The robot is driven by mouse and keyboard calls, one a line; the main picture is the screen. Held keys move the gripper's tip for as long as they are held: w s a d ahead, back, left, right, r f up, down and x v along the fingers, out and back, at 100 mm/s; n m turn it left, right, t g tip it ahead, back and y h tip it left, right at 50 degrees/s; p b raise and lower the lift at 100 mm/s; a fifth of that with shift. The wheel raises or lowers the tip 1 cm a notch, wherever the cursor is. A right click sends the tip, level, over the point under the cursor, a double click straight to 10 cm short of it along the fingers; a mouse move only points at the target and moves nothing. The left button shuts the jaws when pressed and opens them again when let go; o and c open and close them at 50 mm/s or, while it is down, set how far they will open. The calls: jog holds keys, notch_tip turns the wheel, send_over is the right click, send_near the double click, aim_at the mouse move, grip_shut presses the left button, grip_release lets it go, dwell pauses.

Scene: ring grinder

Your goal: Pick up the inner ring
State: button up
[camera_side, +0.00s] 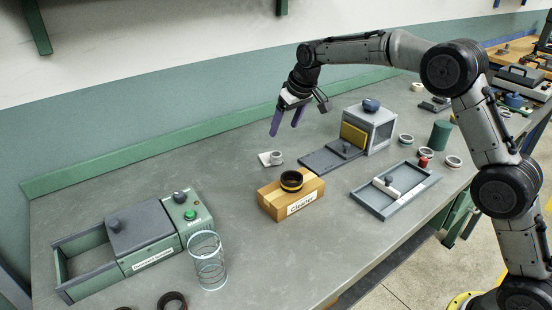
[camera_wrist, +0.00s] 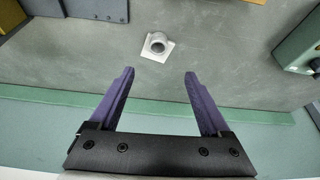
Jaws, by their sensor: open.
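A small light-grey ring (camera_side: 276,157) stands on a white square plate (camera_side: 264,158) on the bench; it looks like the inner ring. In the wrist view the ring (camera_wrist: 157,45) lies beyond my fingertips, roughly centred between them, on its plate (camera_wrist: 163,55). My gripper (camera_side: 284,131) has two purple fingers, spread apart and empty, pointing down above the bench near the ring. In the wrist view my gripper (camera_wrist: 159,74) shows a clear gap between the fingers. A dark ring with a yellow band (camera_side: 291,181) sits on a cardboard box.
The cardboard box (camera_side: 304,204) is in front of the ring. A dark flat plate with a knob (camera_side: 320,160) and a grey cabinet (camera_side: 382,130) stand to its right. A blue-grey tray (camera_side: 372,203) is at right. A green machine (camera_side: 150,254) and wire cylinder (camera_side: 208,262) are front left.

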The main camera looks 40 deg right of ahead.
send_over(277, 155)
jog(key=s, duration=0.1)
notch_tip(277, 155, down, 7)
jog(key=shift+s+a+r, duration=0.1)
jog(key=shift+s, duration=0.05)
jog(key=shift+s+x, duration=0.2)
jog(key=shift+x, duration=1.15)
jog(key=shift+s+x, duration=0.2)
jog(key=shift+x, duration=1.15)
jog(key=shift+c, duration=0.2)
grip_shut()
